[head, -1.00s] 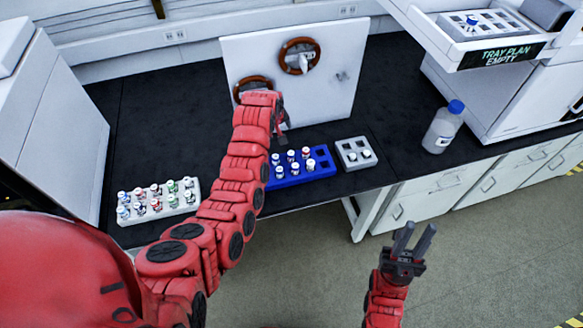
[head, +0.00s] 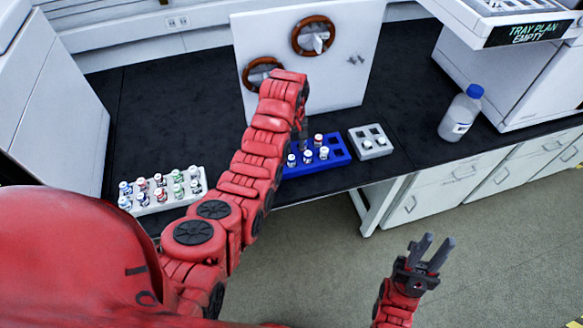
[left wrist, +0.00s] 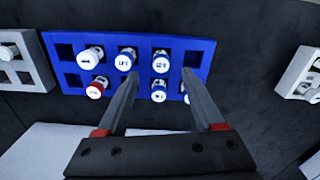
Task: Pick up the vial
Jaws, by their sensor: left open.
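A blue rack (head: 338,157) on the dark bench holds several small vials with white, blue-rimmed or red-rimmed caps. The rack (left wrist: 140,44) also fills the upper middle of the left wrist view. My left gripper (left wrist: 159,76) is open above it. One blue-rimmed vial (left wrist: 160,63) and another below it (left wrist: 158,92) show between its fingers. One finger partly covers a vial (left wrist: 187,94) at the right. In the head view my left arm hides part of the rack and most of that gripper. My right gripper (head: 437,241) is open and empty, over the floor.
A white rack (head: 158,207) with several vials stands at the left. A white panel (head: 345,90) with brown rings stands behind. A blue-capped bottle (head: 459,117) stands at the right.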

